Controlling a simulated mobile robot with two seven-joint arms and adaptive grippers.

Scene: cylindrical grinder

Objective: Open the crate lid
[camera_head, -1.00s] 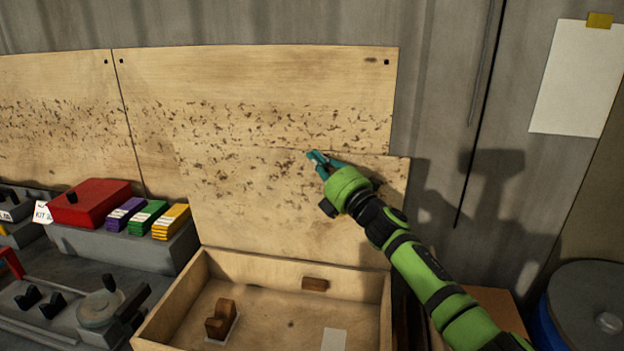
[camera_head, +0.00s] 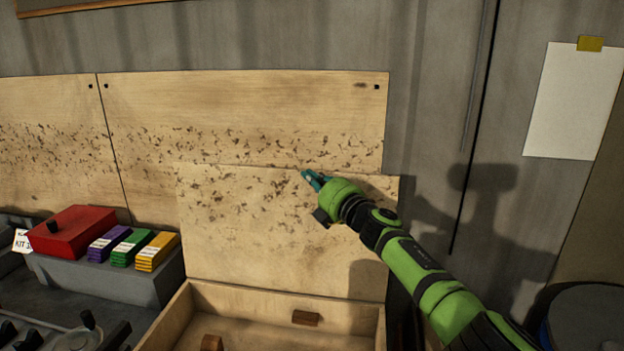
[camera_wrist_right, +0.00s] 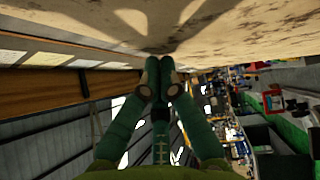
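The wooden crate (camera_head: 350,316) is at the bottom of the head view, its front cut off by the picture edge. Its lid (camera_head: 250,235) is a pale, brown-flecked board standing raised, close to upright, at the crate's back edge. My right gripper (camera_head: 308,178) is at the lid's upper edge, right of the middle; I cannot tell whether it touches. In the right wrist view its two fingertips (camera_wrist_right: 159,80) are together with nothing seen between them, beside a pale flecked board surface. My left gripper is out of view.
Small wooden blocks (camera_head: 305,318) lie inside the crate. Left of it, a grey ledge (camera_head: 110,278) carries a red box (camera_head: 72,232) and purple, green and yellow stacks. Flecked wall boards (camera_head: 250,105) are behind the lid. A dark round drum (camera_head: 590,315) stands at the lower right.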

